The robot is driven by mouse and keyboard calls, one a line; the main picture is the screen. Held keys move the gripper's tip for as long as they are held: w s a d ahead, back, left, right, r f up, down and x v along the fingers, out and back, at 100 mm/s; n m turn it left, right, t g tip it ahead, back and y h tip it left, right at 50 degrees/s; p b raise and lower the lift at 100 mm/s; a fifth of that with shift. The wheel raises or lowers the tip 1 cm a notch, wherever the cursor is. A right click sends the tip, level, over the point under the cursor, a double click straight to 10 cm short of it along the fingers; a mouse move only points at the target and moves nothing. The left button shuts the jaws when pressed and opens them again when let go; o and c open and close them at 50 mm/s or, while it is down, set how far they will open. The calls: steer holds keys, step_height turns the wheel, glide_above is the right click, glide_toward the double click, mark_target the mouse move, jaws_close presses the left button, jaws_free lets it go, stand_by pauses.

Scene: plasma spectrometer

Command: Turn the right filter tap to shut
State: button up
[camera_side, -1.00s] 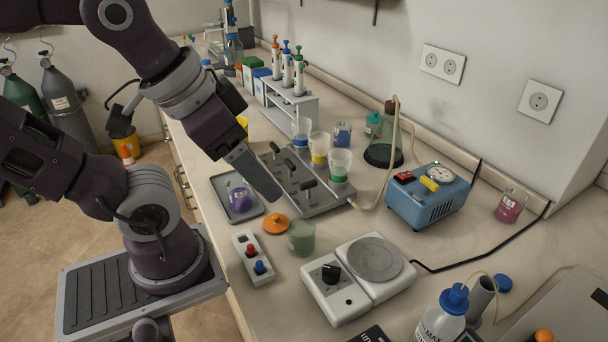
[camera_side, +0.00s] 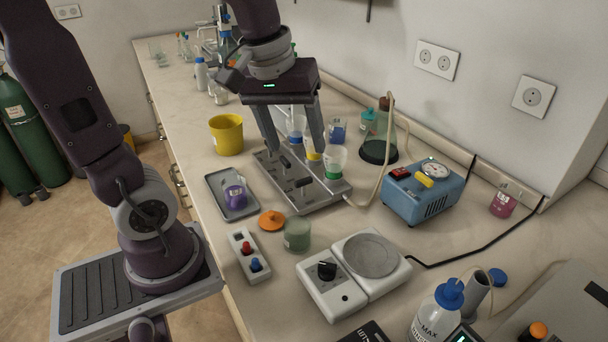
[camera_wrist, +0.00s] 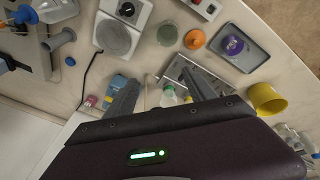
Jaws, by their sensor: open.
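The grey metal filter manifold (camera_side: 322,199) lies on the bench with black-handled taps along its front and clear cups with blue, yellow and green (camera_side: 334,170) collars behind. The tap nearest the side camera (camera_side: 303,183), by the green-collared cup, has its handle lying roughly sideways in the picture. Another black tap (camera_side: 283,162) shows behind it; the far end is partly hidden by a finger. My gripper (camera_side: 298,150) is open and points down over the far and middle part of the manifold, holding nothing. In the wrist view its fingers (camera_wrist: 160,92) stand apart, partly hiding the manifold.
A tray with a purple flask (camera_side: 235,194), an orange lid (camera_side: 272,220) and a green jar (camera_side: 297,235) stand in front. A yellow bucket (camera_side: 227,134) is left, a blue pump (camera_side: 428,191) right. A tube runs beside the manifold.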

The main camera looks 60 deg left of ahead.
steer(key=w+a+f+n+g, duration=0.1)
steer(key=w+a+f+n, duration=0.2)
steer(key=w+a+n, duration=0.1)
steer(key=n+g, duration=0.2)
steer(key=n, duration=0.3)
glide_above(304, 179)
step_height(304, 179, down, 7)
steer(key=shift+s+d+r, duration=0.1)
steer(key=shift+s+d, duration=0.05)
step_height(304, 179, down, 7)
steer(key=shift+f, duration=0.2)
steer(key=shift+c, duration=0.4)
steer(key=c, duration=1.3)
